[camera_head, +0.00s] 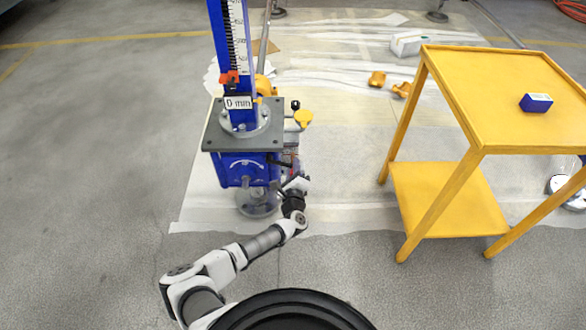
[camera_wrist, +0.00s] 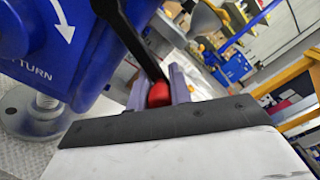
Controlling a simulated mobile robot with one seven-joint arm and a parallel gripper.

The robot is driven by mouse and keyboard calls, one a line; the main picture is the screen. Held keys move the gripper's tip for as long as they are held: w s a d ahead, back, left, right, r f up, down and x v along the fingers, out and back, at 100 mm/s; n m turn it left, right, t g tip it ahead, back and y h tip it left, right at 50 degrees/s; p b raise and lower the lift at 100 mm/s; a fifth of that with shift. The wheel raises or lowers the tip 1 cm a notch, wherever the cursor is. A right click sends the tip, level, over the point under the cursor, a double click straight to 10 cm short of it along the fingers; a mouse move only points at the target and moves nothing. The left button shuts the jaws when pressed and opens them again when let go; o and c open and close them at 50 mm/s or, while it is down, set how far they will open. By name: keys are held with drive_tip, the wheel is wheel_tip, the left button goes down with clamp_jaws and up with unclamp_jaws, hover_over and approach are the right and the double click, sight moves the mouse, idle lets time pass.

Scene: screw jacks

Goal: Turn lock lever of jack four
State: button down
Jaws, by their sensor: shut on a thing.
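A blue screw jack (camera_head: 240,172) stands left of centre in the head view, with a scale column and a "0 mm" tag above its grey plate. No jack number is readable. In the wrist view its blue body (camera_wrist: 75,45) fills the upper left, with a white arrow and the letters "TURN" partly showing. A black lever (camera_wrist: 132,35) slants down from the top to a red knob (camera_wrist: 158,94). My gripper (camera_wrist: 160,88) is shut on the red knob at the lever's end. In the head view my gripper (camera_head: 297,184) is at the jack's lower right side; the knob is hidden there.
A yellow two-shelf table (camera_head: 470,95) stands to the right, with a blue box (camera_head: 536,102) on top. Orange parts (camera_head: 377,79) and a white box (camera_head: 406,43) lie on the pale floor sheet behind. The floor left of the jack is clear.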

drive_tip(key=r+n, duration=0.1)
drive_tip(key=r+n+b, duration=0.1)
drive_tip(key=r+n, duration=0.1)
drive_tip(key=n, duration=0.1)
drive_tip(key=shift+d, duration=0.3)
drive_tip(key=shift+r, duration=0.1)
drive_tip(key=c, duration=1.4)
unclamp_jaws()
drive_tip(key=shift+o, duration=0.5)
drive_tip(key=shift+s, duration=0.1)
drive_tip(key=shift+s, duration=0.2)
drive_tip(key=s, duration=1.3)
drive_tip(key=shift+s, duration=0.15)
